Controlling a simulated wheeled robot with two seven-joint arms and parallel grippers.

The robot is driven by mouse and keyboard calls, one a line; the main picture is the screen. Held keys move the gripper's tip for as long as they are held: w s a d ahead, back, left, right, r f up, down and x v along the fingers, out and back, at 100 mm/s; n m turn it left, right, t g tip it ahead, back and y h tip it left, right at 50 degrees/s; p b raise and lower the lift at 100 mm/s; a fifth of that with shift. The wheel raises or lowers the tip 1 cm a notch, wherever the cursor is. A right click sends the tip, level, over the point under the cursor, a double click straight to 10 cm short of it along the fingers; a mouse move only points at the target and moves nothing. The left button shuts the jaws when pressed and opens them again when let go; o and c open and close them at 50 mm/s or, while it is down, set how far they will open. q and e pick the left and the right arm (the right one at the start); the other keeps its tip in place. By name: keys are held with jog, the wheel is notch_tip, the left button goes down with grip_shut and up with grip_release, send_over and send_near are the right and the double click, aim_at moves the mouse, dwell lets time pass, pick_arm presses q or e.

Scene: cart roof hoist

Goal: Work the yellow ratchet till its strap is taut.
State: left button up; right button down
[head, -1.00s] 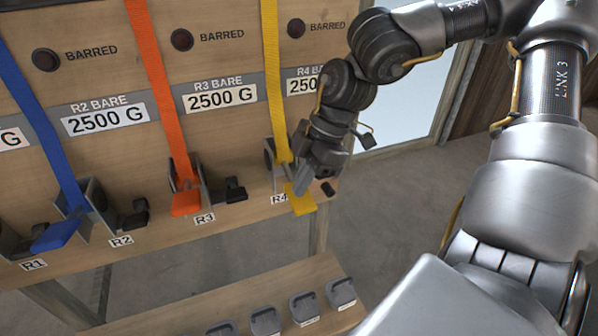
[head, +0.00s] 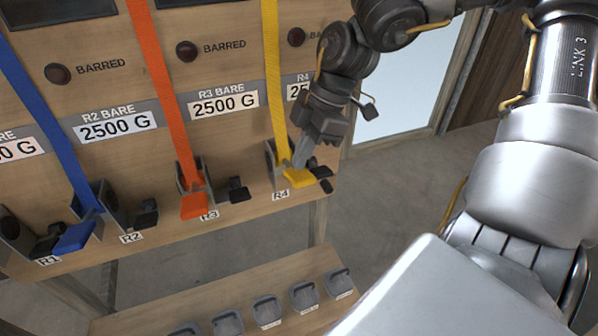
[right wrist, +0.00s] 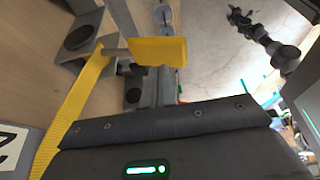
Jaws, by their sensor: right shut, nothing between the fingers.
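The yellow ratchet at R4 has a yellow handle (head: 299,178) that juts out from its grey bracket (head: 270,158). The yellow strap (head: 272,80) runs up the board from it and looks straight in the head view; whether it is taut I cannot tell. My right gripper (head: 301,162) is shut and empty, with its fingertips at the handle. In the right wrist view the shut fingers (right wrist: 157,82) reach to the lower edge of the yellow handle (right wrist: 158,50), and the strap (right wrist: 75,115) runs down at the left. Contact is hard to judge. My left gripper is out of view.
A black lever (head: 320,172) sits just right of the yellow handle. The orange ratchet handle (head: 194,207) and blue ratchet handle (head: 75,238) are to the left. Several grey weights stand on a lower shelf (head: 190,309). Open floor (head: 390,200) lies to the right.

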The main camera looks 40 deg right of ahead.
dwell(0.4)
notch_tip(320, 180, up, 6)
jog(key=p, duration=0.3)
jog(key=shift+p, duration=0.35)
dwell(0.3)
